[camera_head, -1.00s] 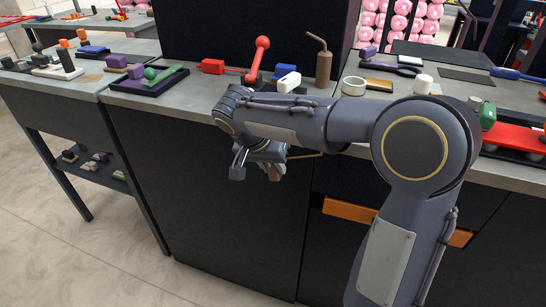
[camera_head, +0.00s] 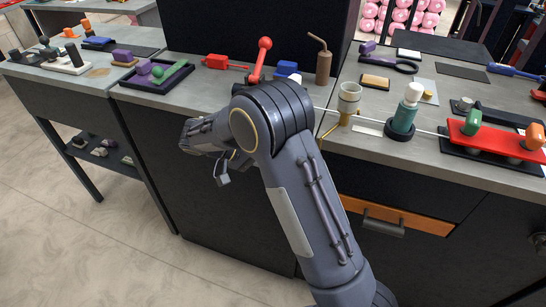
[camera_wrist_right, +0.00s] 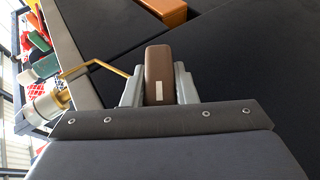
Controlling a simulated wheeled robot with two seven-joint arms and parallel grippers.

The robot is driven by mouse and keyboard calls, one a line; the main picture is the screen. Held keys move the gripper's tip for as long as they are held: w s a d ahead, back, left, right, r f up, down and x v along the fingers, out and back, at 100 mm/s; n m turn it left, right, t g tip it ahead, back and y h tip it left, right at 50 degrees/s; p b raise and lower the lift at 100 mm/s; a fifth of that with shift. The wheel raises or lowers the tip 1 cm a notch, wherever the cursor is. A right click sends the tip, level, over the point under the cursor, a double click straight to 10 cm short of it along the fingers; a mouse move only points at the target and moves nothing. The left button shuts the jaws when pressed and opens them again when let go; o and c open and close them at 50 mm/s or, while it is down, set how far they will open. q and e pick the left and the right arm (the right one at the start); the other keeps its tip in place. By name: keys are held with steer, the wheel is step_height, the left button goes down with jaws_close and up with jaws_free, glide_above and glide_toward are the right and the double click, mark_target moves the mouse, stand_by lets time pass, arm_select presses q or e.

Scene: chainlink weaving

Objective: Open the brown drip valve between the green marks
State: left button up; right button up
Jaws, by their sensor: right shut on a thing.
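A brown block-like handle (camera_wrist_right: 158,70) with a small white mark stands between the fingers of my right gripper (camera_wrist_right: 158,88) in the wrist view. My right gripper is shut on it. A bent brass rod (camera_wrist_right: 92,68) runs from a pale cup fitting toward this handle; its end is hidden by a finger. In the head view the cup fitting (camera_head: 349,100) stands at the counter's front edge. My right gripper (camera_head: 222,172) shows left of my forearm, in front of the dark cabinet; the handle is hidden there. I cannot make out the green marks. My left gripper is out of view.
A teal bottle (camera_head: 404,115) on a black base and a red tray (camera_head: 490,138) stand right of the cup. A red lever (camera_head: 260,60) and a brown bottle (camera_head: 323,65) stand behind my arm. An orange drawer front (camera_head: 400,212) is below the counter.

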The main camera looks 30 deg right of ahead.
steer(key=shift+g+h, duration=0.3)
stand_by(0.4)
steer(key=o, duration=1)
steer(key=v, duration=0.8)
